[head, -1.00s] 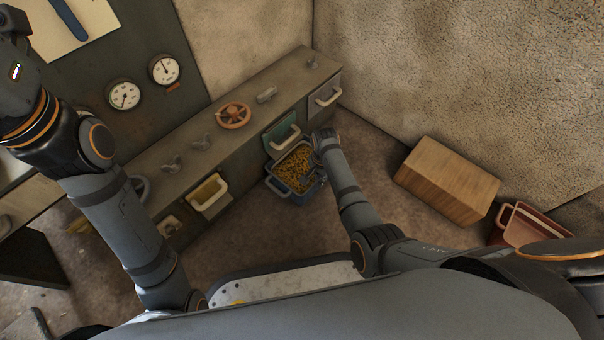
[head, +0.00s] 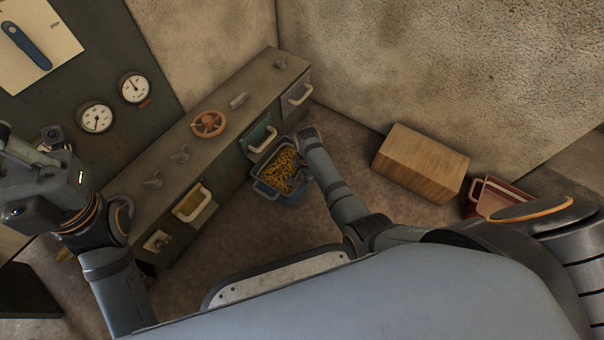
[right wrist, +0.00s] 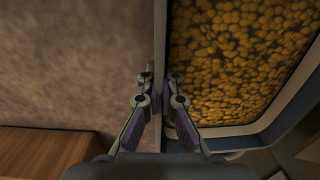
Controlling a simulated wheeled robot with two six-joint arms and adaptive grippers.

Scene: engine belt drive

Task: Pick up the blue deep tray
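The blue deep tray (head: 277,192), filled with small yellow-brown pieces, is in front of the drawer bench in the head view. My right gripper (head: 299,160) is at its right side wall. In the right wrist view the two fingers (right wrist: 161,82) straddle the tray's wall (right wrist: 161,35), one inside and one outside, close against it; the gripper looks shut on this wall. The tray's blue rim also shows at the right there. My left gripper (head: 22,150) is at the left edge of the head view, away from the tray; its fingers do not show clearly.
The bench (head: 165,165) has a green drawer (head: 258,140) right behind the tray and a pulled-out yellow drawer (head: 192,203). A wooden block (head: 420,162) and a reddish bin (head: 490,195) stand to the right.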

